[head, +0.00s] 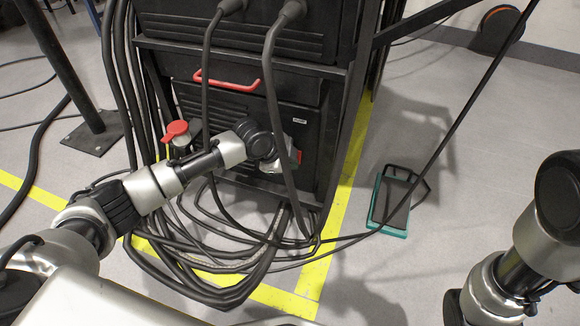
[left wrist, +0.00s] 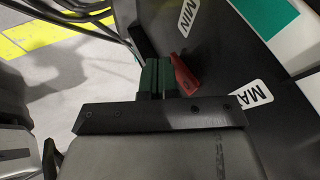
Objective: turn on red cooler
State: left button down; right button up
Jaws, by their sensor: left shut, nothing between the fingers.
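The black cooler unit (head: 311,125) stands in a dark metal frame, with a red handle (head: 226,82) across its upper part. In the left wrist view, a red lever (left wrist: 184,76) sits on a dark panel between white MIN and MAX labels. My left gripper (left wrist: 157,79) is shut and empty, its dark green fingers close beside the lever on its left; I cannot tell whether they touch. In the head view my left arm reaches to the cooler's front, and its wrist hides the fingers. My right arm shows at the right edge; its gripper is out of view.
Thick black cables (head: 240,262) hang down the front and coil on the floor around my left arm. A red-capped container (head: 178,133) is left of the cooler. A teal-edged device (head: 391,203) lies on open floor to the right. Yellow tape (head: 346,165) borders the cooler.

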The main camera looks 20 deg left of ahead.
dwell(0.3)
pick_arm(q)
jog(key=shift+w+t+p, duration=0.25)
jog(key=shift+t+p, duration=0.05)
jog(key=shift+p, duration=0.1)
